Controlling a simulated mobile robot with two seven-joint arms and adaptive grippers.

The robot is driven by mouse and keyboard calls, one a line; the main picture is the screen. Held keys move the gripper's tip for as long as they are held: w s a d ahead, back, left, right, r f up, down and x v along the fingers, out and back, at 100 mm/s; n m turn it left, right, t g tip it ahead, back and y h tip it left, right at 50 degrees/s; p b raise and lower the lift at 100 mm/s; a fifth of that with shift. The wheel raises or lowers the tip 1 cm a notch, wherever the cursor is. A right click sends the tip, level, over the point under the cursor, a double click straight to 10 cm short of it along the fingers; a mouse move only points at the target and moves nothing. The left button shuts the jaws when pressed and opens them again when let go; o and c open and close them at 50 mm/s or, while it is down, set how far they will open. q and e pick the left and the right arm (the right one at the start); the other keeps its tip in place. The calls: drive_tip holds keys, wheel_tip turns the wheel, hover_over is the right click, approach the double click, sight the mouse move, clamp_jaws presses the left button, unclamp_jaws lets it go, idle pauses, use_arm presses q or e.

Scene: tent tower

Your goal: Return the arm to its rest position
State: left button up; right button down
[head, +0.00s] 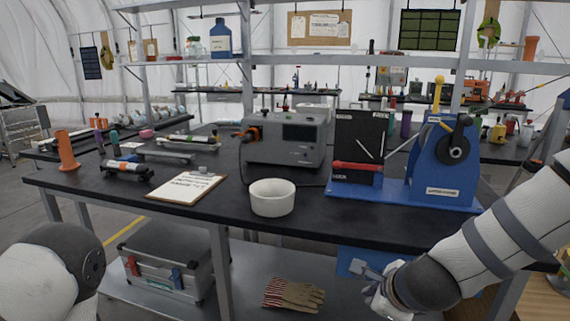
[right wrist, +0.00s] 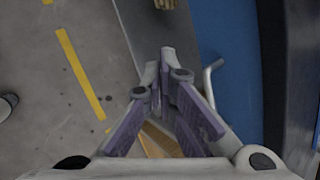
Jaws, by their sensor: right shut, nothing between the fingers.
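My right arm enters the head view from the right, a white sleeve with grey bands. Its gripper (head: 368,275) is low, in front of the bench's front edge and beside the lower shelf. In the right wrist view the gripper (right wrist: 167,62) has its purple-padded fingers converging to touching tips, with nothing held between them. Only a rounded white and dark grey part of my left arm shows at the lower left of the head view; the left gripper is out of frame.
The black bench top (head: 340,222) carries a white bowl (head: 272,200), a clipboard (head: 187,187), a grey instrument (head: 285,140) and a blue crank device (head: 440,165). Below are a metal case (head: 165,262) and work gloves (head: 293,294). A blue panel (right wrist: 228,50) is close to the right gripper.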

drive_tip(key=s+d+f+n+g, duration=0.1)
drive_tip(key=s+f+n+g, duration=0.2)
drive_tip(key=s+f+n, duration=0.7)
drive_tip(key=s+d+f+n+g, duration=0.1)
drive_tip(key=s+f+n+g, duration=0.1)
drive_tip(key=s, duration=0.7)
drive_tip(key=s+d+f+n+g, duration=0.1)
drive_tip(key=s+f+n+g, duration=0.1)
drive_tip(key=s+n, duration=0.5)
drive_tip(key=s+d+f+n+g, duration=0.1)
drive_tip(key=s+f+n, duration=0.3)
drive_tip(key=s, duration=0.9)
drive_tip(key=shift+d+f+n+g+h, duration=0.3)
drive_tip(key=shift+d+g, duration=0.1)
drive_tip(key=shift+g, duration=0.1)
